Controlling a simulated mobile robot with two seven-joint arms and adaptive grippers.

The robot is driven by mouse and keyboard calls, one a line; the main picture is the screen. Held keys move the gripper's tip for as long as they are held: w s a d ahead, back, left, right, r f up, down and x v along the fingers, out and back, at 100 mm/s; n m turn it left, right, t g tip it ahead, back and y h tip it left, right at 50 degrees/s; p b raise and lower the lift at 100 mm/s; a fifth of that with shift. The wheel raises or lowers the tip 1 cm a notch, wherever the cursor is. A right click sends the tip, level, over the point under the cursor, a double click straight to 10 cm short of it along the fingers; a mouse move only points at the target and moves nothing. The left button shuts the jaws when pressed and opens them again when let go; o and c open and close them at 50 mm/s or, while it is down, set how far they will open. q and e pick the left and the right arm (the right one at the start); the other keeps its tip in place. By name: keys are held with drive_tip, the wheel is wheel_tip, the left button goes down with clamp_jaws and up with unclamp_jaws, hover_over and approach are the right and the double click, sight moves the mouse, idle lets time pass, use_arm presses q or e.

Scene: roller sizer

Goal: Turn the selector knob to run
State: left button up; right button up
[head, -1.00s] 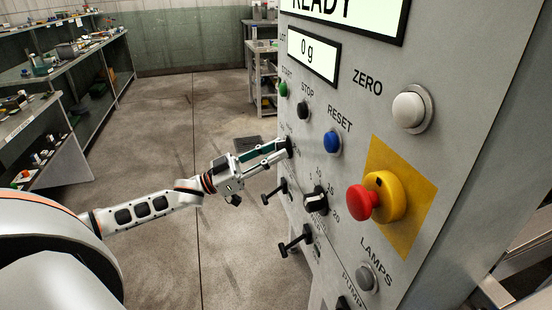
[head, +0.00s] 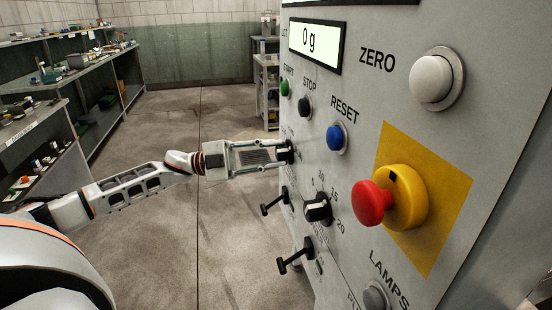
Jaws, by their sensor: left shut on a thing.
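The grey control panel (head: 375,110) fills the right side of the head view. My left gripper (head: 283,153) reaches the panel from the left, with one finger above the other. It is shut on a small dark knob (head: 287,152) below the start and stop buttons. This appears to be the selector knob. Its labels and pointer are too small or hidden to read. My right gripper is not in view.
The panel also carries a dial knob (head: 317,208), two black T-handles (head: 274,202), a blue reset button (head: 336,137), a white zero button (head: 433,79) and a red emergency stop (head: 371,203). Shelves (head: 95,110) stand at the left. The floor between is clear.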

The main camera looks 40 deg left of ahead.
use_arm(q)
drive_tip(key=shift+m+g+y+b, duration=0.35)
drive_tip(key=shift+m+g, duration=0.25)
drive_tip(key=shift+m, duration=1)
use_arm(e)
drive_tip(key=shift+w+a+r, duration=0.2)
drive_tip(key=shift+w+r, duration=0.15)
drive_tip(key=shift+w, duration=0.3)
use_arm(q)
drive_tip(key=shift+r+m, duration=0.1)
drive_tip(key=shift+m, duration=0.2)
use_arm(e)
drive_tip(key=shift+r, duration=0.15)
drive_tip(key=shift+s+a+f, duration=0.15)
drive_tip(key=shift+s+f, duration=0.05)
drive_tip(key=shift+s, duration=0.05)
use_arm(q)
drive_tip(key=o, duration=1.1)
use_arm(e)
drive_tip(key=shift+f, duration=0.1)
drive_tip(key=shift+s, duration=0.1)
use_arm(q)
drive_tip(key=shift+s+a, duration=0.2)
drive_tip(key=shift+a, duration=0.25)
drive_tip(key=v, duration=1.1)
